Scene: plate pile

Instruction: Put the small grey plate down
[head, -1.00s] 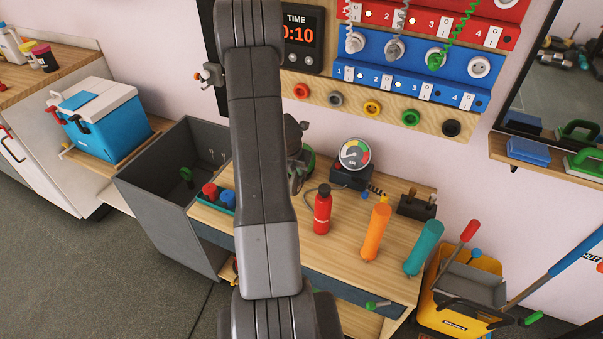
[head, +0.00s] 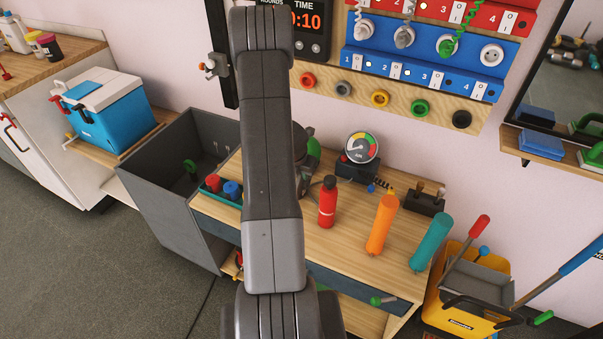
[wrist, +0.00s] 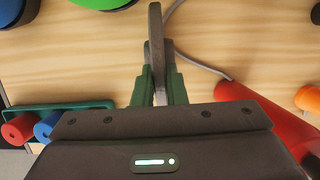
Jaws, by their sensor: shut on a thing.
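In the wrist view my gripper (wrist: 159,88) is shut on the small grey plate (wrist: 156,45), which shows nearly edge-on as a thin upright strip between the dark green fingers. Pale wooden table top shows behind it; I cannot tell whether the plate touches the wood. In the head view my arm hides the held plate and most of the gripper. A green plate (wrist: 100,3) and a blue plate (wrist: 12,12) are cut off at the top left of the wrist view. Part of a green plate (head: 314,155) also shows beside my arm in the head view.
On the wooden table (head: 350,255) stand a red bottle (head: 327,205), an orange cylinder (head: 381,225), a teal cylinder (head: 431,242) and a round gauge (head: 362,148). A tray with red and blue pieces (head: 222,187) lies at left, beside a deep grey bin (head: 165,190).

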